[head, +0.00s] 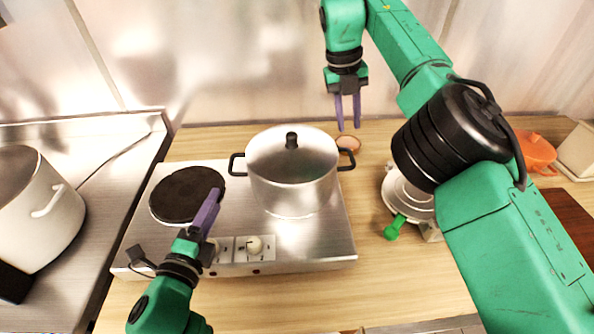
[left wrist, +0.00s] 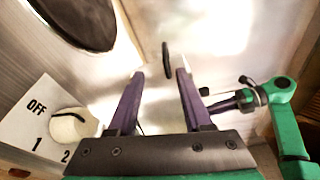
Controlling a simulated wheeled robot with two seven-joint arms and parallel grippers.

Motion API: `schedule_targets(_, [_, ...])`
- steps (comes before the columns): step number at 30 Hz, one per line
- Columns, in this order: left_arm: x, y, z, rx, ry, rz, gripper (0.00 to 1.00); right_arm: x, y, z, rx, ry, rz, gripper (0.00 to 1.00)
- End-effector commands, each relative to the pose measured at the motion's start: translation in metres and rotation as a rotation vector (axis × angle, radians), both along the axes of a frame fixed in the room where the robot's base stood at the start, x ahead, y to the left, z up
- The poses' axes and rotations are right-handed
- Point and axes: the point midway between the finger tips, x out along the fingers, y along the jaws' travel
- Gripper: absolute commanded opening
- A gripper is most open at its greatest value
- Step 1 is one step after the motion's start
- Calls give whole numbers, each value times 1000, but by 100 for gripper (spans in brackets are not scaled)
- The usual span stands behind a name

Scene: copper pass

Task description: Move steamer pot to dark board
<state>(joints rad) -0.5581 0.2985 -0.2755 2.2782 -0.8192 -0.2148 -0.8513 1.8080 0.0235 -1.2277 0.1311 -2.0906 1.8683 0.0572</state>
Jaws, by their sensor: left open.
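The steamer pot (head: 290,185) is a lidded silver pot with a black lid knob and two dark side handles. It stands upright on the right part of the steel hot plate. My left gripper (head: 213,197) is open, just left of and in front of the pot. In the left wrist view the dark side handle (left wrist: 166,60) shows ahead, between the open fingers (left wrist: 160,73), with no visible grip. My right gripper (head: 349,127) is open and empty, behind and right of the pot. A dark brown board (head: 573,222) lies at the right edge, partly hidden by my right arm.
A round black burner (head: 186,194) is left of the pot. The hot plate (head: 325,240) has knobs in front. A white pot (head: 40,215) stands far left. Bare wood lies in front.

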Motion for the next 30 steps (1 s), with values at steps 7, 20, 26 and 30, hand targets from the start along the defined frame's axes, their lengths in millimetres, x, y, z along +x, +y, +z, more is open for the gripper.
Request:
schedule_targets(7, [0,0,1,1,0,-1,50,0,0,2,-2,0,-1,29])
schedule_targets(20, [50,-11,-1,-1,-4,-1,50,-1,-10,-49,-1,2,2,29])
schedule_targets(26, [89,-21,-3,-1,-3,-1,50,-3,-18,-88,0,3,-1,29])
schedule_targets(30, [115,-27,-5,0,-2,1,50,-3,-23,-115,-1,2,0,29])
